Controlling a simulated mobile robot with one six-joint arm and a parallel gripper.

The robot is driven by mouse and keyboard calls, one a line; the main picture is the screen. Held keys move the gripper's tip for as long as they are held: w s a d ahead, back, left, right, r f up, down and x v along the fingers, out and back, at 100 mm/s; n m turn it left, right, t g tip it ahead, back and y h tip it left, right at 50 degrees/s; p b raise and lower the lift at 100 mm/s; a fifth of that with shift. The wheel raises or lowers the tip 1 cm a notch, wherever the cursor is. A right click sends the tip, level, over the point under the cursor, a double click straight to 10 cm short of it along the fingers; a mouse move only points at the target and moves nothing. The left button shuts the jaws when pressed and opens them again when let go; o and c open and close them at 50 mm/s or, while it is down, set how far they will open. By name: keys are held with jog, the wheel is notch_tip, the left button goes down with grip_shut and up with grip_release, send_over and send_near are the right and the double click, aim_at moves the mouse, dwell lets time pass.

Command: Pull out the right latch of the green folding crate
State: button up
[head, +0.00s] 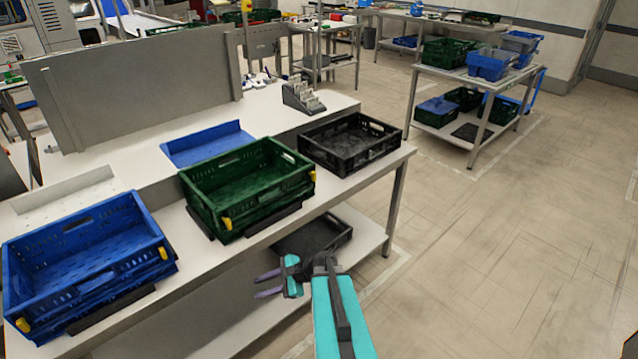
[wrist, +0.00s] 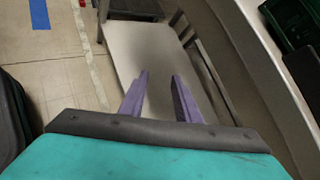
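The green folding crate (head: 222,208) stands open on the white table, between a blue and a black crate. Its right latch (head: 312,175), a small yellow tab, is at the right end of the front side. Its left yellow latch (head: 227,223) is at the front left corner. My gripper (head: 258,285) is in front of the table, below and apart from the green crate. In the wrist view its two purple fingers (wrist: 160,82) are spread with nothing between them. A green crate (wrist: 288,22) shows partly at the upper right there.
A blue crate (head: 130,283) with yellow latches stands left, and a black crate (head: 342,160) right, on the table (head: 385,165). A dark crate (head: 325,240) is on the lower shelf (head: 365,245). A cart with crates (head: 470,85) stands farther back. The floor at right is clear.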

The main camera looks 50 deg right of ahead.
jog(key=w+d+r+m+t+h, duration=0.1)
jog(key=d+r+m+t, duration=0.15)
jog(key=d+r, duration=0.4)
jog(key=m+t+h, duration=0.7)
jog(key=m, duration=0.4)
send_near(315, 176)
jog(key=s, duration=0.6)
jog(key=shift+a, duration=0.15)
jog(key=shift+w+r, duration=0.1)
jog(key=shift+w, duration=0.1)
jog(key=w+p, duration=0.1)
jog(key=w, duration=0.3)
jog(key=w+p, duration=0.2)
jog(key=w, duration=0.3)
jog(key=w+p, duration=0.1)
jog(key=w, duration=0.3)
jog(key=shift+w+d, duration=0.3)
jog(key=shift+d, duration=0.1)
grip_shut()
